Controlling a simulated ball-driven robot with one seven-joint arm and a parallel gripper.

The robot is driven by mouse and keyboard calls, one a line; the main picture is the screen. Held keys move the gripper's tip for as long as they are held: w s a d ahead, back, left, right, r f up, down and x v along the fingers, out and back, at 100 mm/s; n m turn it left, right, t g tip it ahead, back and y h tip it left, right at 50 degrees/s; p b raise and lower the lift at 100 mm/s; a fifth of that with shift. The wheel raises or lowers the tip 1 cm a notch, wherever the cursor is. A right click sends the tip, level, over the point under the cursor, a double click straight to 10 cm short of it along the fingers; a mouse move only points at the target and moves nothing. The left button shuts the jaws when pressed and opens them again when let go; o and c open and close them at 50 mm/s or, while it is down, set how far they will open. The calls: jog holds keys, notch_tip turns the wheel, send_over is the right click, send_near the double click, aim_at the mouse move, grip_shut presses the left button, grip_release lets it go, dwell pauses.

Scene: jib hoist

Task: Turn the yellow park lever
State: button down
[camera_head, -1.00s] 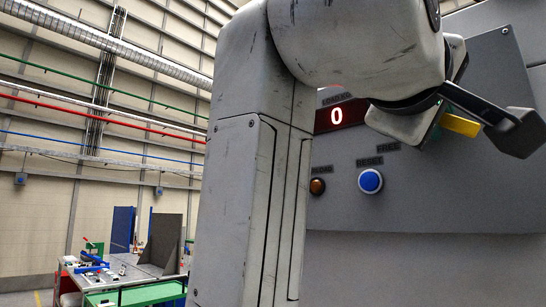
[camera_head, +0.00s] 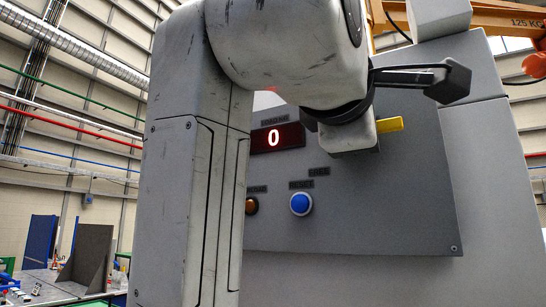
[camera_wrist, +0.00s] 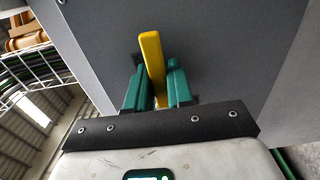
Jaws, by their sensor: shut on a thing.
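The yellow park lever (camera_head: 389,125) sticks out to the right of my wrist in the head view, in front of the grey panel. In the wrist view the lever (camera_wrist: 152,60) stands between the two green fingers of my gripper (camera_wrist: 157,84), its free end reaching past them and leaning slightly left. The gripper is shut on the lever. In the head view my wrist and arm hide the fingers and the lever's pivot.
The grey panel (camera_head: 400,210) carries a red display (camera_head: 277,138) reading 0, a blue reset button (camera_head: 301,204) and an amber lamp or button (camera_head: 251,205). An orange beam (camera_head: 500,20) marked 125 KG is above. A bench (camera_head: 60,285) stands at far left.

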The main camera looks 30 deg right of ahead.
jog(key=shift+w+a, duration=0.1)
dwell(0.3)
jog(key=c, duration=1.2)
grip_release()
jog(key=shift+o, duration=0.6)
jog(key=b+v, duration=0.3)
jog(key=v, duration=0.7)
jog(key=shift+s+a, duration=0.3)
